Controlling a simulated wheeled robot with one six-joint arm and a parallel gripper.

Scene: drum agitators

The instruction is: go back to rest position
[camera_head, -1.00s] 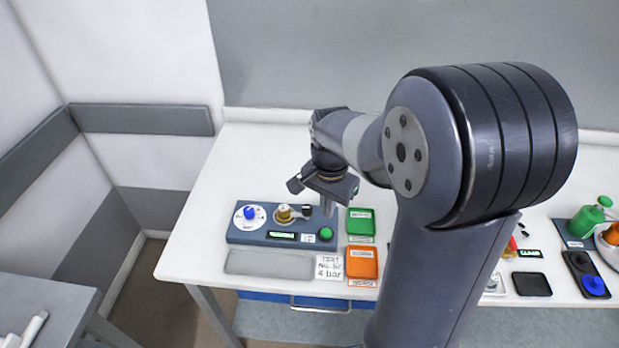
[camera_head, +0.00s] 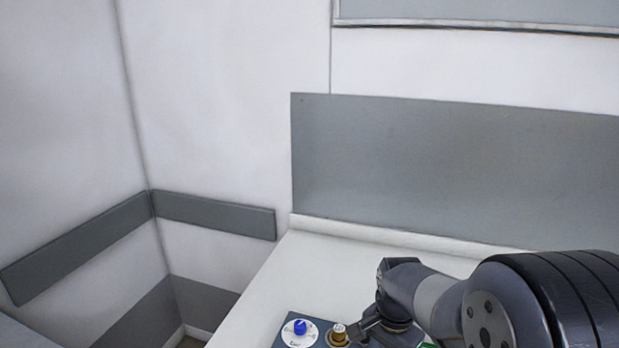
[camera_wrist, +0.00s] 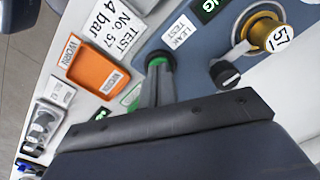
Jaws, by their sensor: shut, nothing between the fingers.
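My gripper (camera_wrist: 158,72) shows in the wrist view with its fingers together and nothing between them. Its tips lie in front of the green button (camera_wrist: 161,61) on the blue-grey leak test panel (camera_wrist: 190,48), and partly hide it. I cannot tell whether they touch it. In the head view my arm reaches in from the lower right, bent over the panel (camera_head: 290,338), and the fingertips are not clear there.
The panel carries a blue knob (camera_head: 300,327) and a brass fitting (camera_head: 339,335). An orange tray (camera_wrist: 97,70) and a label card (camera_wrist: 112,25) lie beside the panel. The white bench (camera_head: 330,260) is bare behind the panel, up to the wall.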

